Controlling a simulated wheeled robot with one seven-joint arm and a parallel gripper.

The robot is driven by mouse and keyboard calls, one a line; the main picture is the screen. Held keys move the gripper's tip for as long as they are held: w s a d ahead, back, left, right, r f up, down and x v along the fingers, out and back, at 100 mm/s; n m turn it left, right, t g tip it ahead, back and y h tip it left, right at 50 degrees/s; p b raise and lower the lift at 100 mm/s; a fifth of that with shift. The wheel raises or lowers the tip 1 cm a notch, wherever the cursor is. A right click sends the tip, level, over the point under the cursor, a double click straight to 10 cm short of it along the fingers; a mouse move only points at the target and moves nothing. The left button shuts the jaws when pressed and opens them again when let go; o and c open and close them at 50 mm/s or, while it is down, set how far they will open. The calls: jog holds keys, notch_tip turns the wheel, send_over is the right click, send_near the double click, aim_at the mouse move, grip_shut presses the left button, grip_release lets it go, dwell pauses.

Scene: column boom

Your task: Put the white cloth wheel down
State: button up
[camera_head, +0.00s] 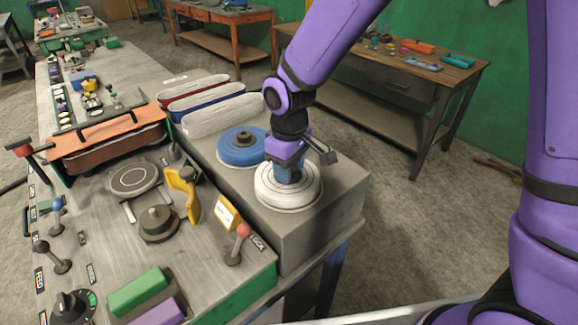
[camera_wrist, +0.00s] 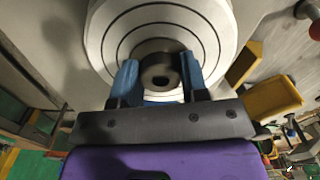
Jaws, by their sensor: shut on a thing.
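The white cloth wheel (camera_head: 288,190) is a round white disc with dark stitched rings, at the right front of the grey block. My gripper (camera_head: 290,172) is above its middle, pointing down. In the wrist view, the blue fingers of my gripper (camera_wrist: 157,80) are shut on the dark hub of the white cloth wheel (camera_wrist: 110,38). The wheel lies flat and level, at or very close to the block's top; I cannot tell whether it touches. Part of its far side is hidden by my gripper.
A blue wheel (camera_head: 232,149) with a dark hub lies just behind and left on the grey block (camera_head: 322,222). Several long wheel stacks (camera_head: 210,112) stand further back. A yellow guard (camera_head: 184,190), a dark hub (camera_head: 158,222) and a red-knobbed lever (camera_head: 240,240) are to the left.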

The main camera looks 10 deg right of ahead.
jog(key=shift+f, duration=0.1)
jog(key=o, duration=1.1)
jog(key=shift+c, duration=0.2)
notch_tip(320, 180, up, 12)
jog(key=s+d+r+m+t, duration=0.1)
jog(key=s+d+r+m, duration=0.15)
jog(key=d+r, duration=0.35)
jog(key=s+d+r+m+t, duration=0.1)
jog(key=s+d+r+m, duration=0.2)
jog(key=d, duration=0.5)
jog(key=s+d+r+m+t, duration=0.2)
jog(key=s+d+m+t, duration=0.1)
jog(key=s+d, duration=0.7)
jog(key=shift+s+d+r+m, duration=0.35)
jog(key=shift+s+m, duration=0.3)
jog(key=shift+s, duration=0.9)
